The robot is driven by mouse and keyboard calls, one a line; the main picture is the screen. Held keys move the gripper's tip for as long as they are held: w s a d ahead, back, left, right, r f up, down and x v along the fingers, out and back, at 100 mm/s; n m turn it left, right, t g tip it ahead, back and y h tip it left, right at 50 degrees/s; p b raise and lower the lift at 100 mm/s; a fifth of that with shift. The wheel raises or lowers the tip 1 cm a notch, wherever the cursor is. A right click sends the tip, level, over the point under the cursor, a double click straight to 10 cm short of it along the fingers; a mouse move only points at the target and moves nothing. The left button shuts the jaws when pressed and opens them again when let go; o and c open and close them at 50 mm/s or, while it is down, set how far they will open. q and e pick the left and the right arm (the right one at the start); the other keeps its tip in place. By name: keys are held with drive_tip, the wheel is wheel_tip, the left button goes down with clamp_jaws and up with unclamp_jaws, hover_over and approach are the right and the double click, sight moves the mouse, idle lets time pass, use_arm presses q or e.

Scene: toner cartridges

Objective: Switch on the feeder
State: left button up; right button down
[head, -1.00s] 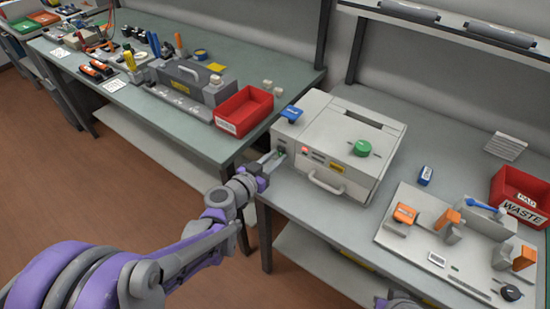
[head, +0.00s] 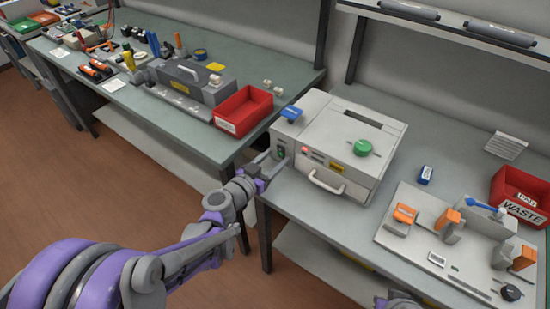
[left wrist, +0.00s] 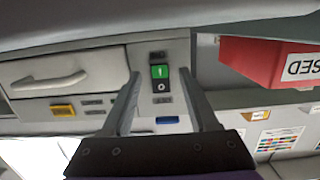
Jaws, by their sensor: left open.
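The feeder (head: 330,140) is a pale box machine with a front handle, a green knob on top and a blue knob at its left corner. Its switch (head: 281,152) is at the left end of the front. In the left wrist view, which is upside down, the switch (left wrist: 160,77) shows a lit-looking green half with a white mark and a dark half. My left gripper (head: 270,165) is open and empty in front of the switch. In the wrist view its fingers (left wrist: 160,85) stand either side of the switch, apart from it. My right gripper is not visible.
A red bin (head: 243,110) stands on the left bench, close to the feeder. A board with orange blocks (head: 460,245) and a red waste bin (head: 520,195) lie right of the feeder. A small blue item (head: 425,175) lies between. A red light (head: 305,150) shows on the feeder front.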

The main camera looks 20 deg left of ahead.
use_arm(q)
drive_tip(key=v, duration=1)
drive_tip(key=shift+s+p, duration=0.25)
drive_tip(key=shift+p, duration=0.15)
